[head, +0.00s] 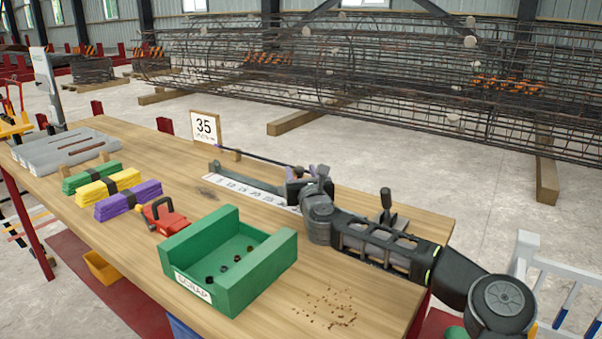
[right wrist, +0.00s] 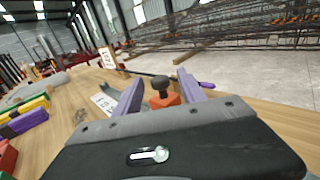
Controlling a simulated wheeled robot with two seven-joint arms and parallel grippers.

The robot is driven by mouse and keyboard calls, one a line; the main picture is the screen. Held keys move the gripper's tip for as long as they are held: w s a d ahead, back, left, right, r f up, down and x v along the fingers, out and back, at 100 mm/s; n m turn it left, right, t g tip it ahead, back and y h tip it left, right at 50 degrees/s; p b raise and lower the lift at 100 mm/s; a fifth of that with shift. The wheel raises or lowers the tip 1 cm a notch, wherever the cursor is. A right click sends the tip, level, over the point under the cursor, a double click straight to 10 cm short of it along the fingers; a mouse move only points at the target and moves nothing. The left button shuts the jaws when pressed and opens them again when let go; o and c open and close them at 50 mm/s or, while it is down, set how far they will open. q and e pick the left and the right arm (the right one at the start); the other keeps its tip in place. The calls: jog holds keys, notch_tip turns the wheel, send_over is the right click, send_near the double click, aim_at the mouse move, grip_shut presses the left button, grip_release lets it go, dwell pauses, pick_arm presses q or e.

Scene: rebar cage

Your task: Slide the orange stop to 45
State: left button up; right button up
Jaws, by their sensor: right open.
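The orange stop (right wrist: 166,101) with a dark knob (right wrist: 160,84) shows in the right wrist view, between the two purple fingers of my right gripper (right wrist: 160,78). The fingers stand apart on either side of it; I cannot tell whether they touch it. In the head view my right gripper (head: 312,172) is over the right part of the white number scale (head: 245,189) and hides the stop. The scale figures beside the stop cannot be read. A card (head: 205,127) behind the scale reads 35. My left gripper is not in view.
A dark rod (head: 262,158) lies behind the scale. A green scrap box (head: 232,265), a red tool (head: 164,216) and green, yellow and purple bundles (head: 128,200) stand on the wooden table to the left. A black lever (head: 386,205) rises at the right.

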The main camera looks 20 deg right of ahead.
jog(key=shift+c, duration=0.2)
grip_shut()
dwell(0.4)
dwell(0.9)
